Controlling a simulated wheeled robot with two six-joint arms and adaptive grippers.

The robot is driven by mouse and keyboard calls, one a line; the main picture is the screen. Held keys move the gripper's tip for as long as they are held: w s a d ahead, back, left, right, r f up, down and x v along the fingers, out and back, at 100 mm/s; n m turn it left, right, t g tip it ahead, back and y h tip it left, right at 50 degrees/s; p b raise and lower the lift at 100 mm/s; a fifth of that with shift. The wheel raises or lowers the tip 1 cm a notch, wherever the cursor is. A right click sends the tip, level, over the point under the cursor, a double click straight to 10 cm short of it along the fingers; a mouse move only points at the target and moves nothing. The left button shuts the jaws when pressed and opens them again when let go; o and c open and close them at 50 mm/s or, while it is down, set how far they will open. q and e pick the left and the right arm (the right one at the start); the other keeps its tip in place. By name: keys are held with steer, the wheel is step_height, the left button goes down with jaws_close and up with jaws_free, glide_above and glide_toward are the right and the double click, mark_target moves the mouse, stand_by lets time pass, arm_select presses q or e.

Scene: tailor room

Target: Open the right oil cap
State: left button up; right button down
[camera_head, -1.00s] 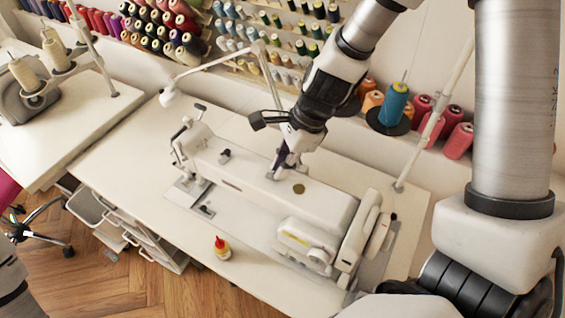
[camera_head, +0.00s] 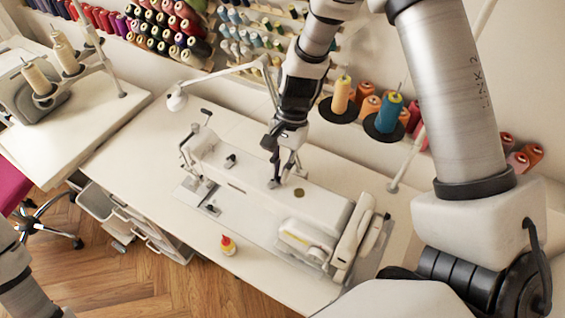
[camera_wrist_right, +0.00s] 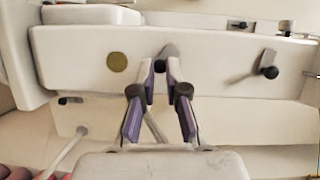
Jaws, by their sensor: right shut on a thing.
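The white sewing machine (camera_head: 255,187) stands on the white table. A round gold disc (camera_head: 299,193) lies flush on its top; it also shows in the right wrist view (camera_wrist_right: 117,62), left of my fingers and apart from them. My right gripper (camera_head: 282,180) reaches down to the machine top beside the disc. In the right wrist view, its purple-sided fingers (camera_wrist_right: 160,72) close in on a small grey upright piece (camera_wrist_right: 168,51) on the machine top. I cannot tell whether this piece is an oil cap. My left gripper is out of view; only part of my left arm shows.
A small bottle with a red tip (camera_head: 228,245) stands on the table (camera_head: 150,165) in front of the machine. A white lamp (camera_head: 178,101) arches behind it. Thread spools (camera_head: 390,112) and a thin upright pole (camera_head: 407,160) stand behind. A dark knob (camera_wrist_right: 268,70) sits farther along the machine top.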

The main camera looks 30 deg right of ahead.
steer(key=n, duration=0.1)
steer(key=n+g+p, duration=0.1)
steer(key=shift+s+a+f+n+h, duration=0.1)
steer(key=shift+s+f+n+h, duration=0.1)
steer(key=shift+n+h, duration=0.15)
steer(key=shift+w+a+n+g+h+p, duration=0.15)
steer(key=shift+n+h+p, duration=0.15)
steer(key=shift+n, duration=0.55)
steer(key=shift+s+n+g+h+p, duration=0.15)
steer(key=shift+n+h+p, duration=0.15)
steer(key=shift+n, duration=0.5)
steer(key=shift+w+f, duration=0.1)
steer(key=c, duration=1.2)
jaws_free()
steer(key=shift+o, duration=0.2)
steer(key=shift+w, duration=0.15)
steer(key=shift+r, duration=0.2)
steer(key=v, duration=1.2)
steer(key=shift+f, duration=0.1)
